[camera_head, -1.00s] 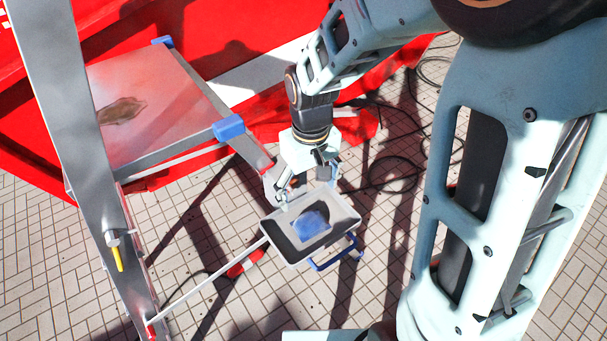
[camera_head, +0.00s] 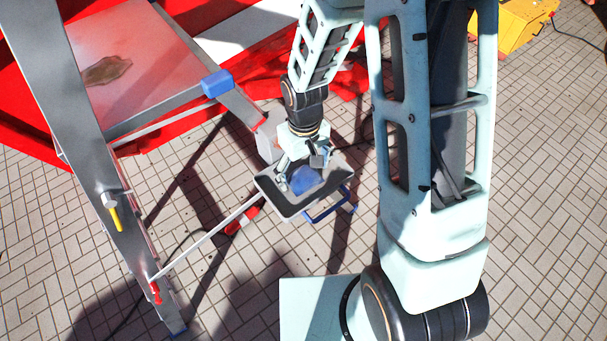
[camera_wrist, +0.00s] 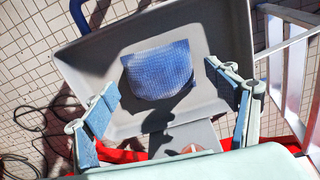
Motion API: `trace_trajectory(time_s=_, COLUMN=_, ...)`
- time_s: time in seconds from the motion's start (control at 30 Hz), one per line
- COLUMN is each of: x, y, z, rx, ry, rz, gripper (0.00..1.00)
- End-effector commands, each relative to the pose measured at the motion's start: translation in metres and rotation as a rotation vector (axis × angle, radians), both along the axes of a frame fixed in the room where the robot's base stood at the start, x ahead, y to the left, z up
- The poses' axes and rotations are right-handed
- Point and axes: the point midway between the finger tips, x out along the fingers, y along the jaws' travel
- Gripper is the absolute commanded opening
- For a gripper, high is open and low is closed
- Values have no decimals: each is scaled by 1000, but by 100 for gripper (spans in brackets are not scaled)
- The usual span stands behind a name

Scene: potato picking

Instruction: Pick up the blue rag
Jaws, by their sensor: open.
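The blue rag (camera_wrist: 158,70) lies on the floor of a grey tray (camera_wrist: 204,22), towards the middle in the wrist view. It also shows in the head view (camera_head: 306,180), partly hidden behind my gripper. My gripper (camera_wrist: 170,98) is open, with one blue-padded finger on each side. Its fingers are empty and reach over the tray's near part, with the rag lying beyond and between them in the wrist view.
A silver ladder (camera_head: 85,130) stands at the left, with a yellow-handled tool (camera_head: 115,215) on it. A blue handle (camera_head: 330,208) is at the tray's lower right.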

Motion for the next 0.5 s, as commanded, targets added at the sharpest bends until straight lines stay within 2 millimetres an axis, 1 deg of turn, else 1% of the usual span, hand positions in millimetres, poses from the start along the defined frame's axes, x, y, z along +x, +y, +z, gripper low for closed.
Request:
trace_trajectory(time_s=0.1, x=0, y=0, z=-4, rx=0, ry=1, rz=0, gripper=79)
trace_trajectory(time_s=0.3, x=0, y=0, z=-5, rx=0, ry=0, rz=0, gripper=79)
trace_trajectory(time_s=0.5, x=0, y=0, z=-4, rx=0, ry=0, rz=0, gripper=57)
